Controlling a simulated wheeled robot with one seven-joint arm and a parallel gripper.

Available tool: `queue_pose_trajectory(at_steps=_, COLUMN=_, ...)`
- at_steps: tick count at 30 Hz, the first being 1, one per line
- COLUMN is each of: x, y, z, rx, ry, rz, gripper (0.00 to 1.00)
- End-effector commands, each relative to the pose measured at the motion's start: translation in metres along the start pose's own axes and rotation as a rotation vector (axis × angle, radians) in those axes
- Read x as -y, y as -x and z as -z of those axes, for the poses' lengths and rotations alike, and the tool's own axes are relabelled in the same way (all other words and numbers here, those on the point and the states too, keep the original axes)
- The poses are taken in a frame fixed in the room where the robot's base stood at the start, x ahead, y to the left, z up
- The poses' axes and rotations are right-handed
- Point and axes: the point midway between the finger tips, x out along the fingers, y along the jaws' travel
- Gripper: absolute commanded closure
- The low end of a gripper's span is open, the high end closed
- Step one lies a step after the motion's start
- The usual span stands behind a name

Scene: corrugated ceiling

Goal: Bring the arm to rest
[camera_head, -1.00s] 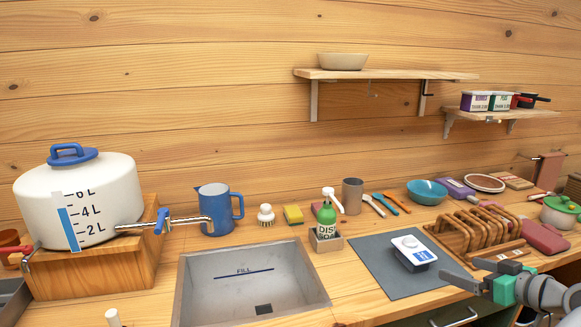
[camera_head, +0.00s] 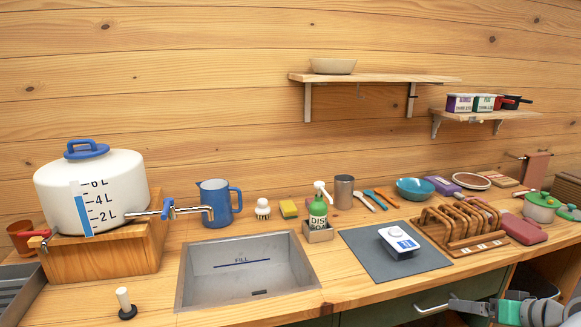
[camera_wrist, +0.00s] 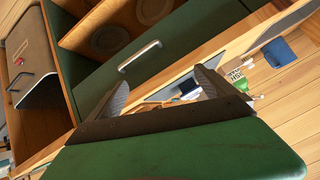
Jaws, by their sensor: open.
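My gripper (camera_head: 440,304) is at the lower right of the head view, in front of the green drawer front (camera_head: 385,309) and below the counter's front edge. Its grey fingers point left and it holds nothing. In the wrist view, the two dark fingers (camera_wrist: 160,84) stand apart with an empty gap between them. A drawer handle (camera_wrist: 140,56) shows beyond the fingers in that view. Part of my arm is cut off at the right edge of the head view.
The wooden counter (camera_head: 330,288) holds a sink (camera_head: 245,278), a grey mat (camera_head: 432,262) with a white device (camera_head: 399,242), a wooden rack (camera_head: 458,228) and a soap bottle (camera_head: 318,214). An open shelf space lies under the counter at the right.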

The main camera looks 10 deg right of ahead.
Motion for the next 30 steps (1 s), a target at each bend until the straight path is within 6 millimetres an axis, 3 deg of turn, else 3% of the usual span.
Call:
queue_pose_trajectory(at_steps=8, x=-0.028, y=-0.009, z=-0.089, rx=0.206, ry=-0.318, rz=-0.121, gripper=0.05)
queue_pose_trajectory(at_steps=14, x=-0.027, y=0.009, z=-0.162, rx=0.381, ry=-0.574, rz=-0.263, gripper=0.05)
queue_pose_trajectory(at_steps=17, x=-0.004, y=0.019, z=-0.193, rx=0.496, ry=-0.675, rz=-0.348, gripper=0.05)
queue_pose_trajectory(at_steps=21, x=0.049, y=0.030, z=-0.214, rx=0.646, ry=-0.702, rz=-0.460, gripper=0.05)
queue_pose_trajectory(at_steps=26, x=0.108, y=0.036, z=-0.212, rx=0.734, ry=-0.582, rz=-0.534, gripper=0.05)
queue_pose_trajectory(at_steps=30, x=0.173, y=0.031, z=-0.189, rx=0.731, ry=-0.349, rz=-0.524, gripper=0.05)
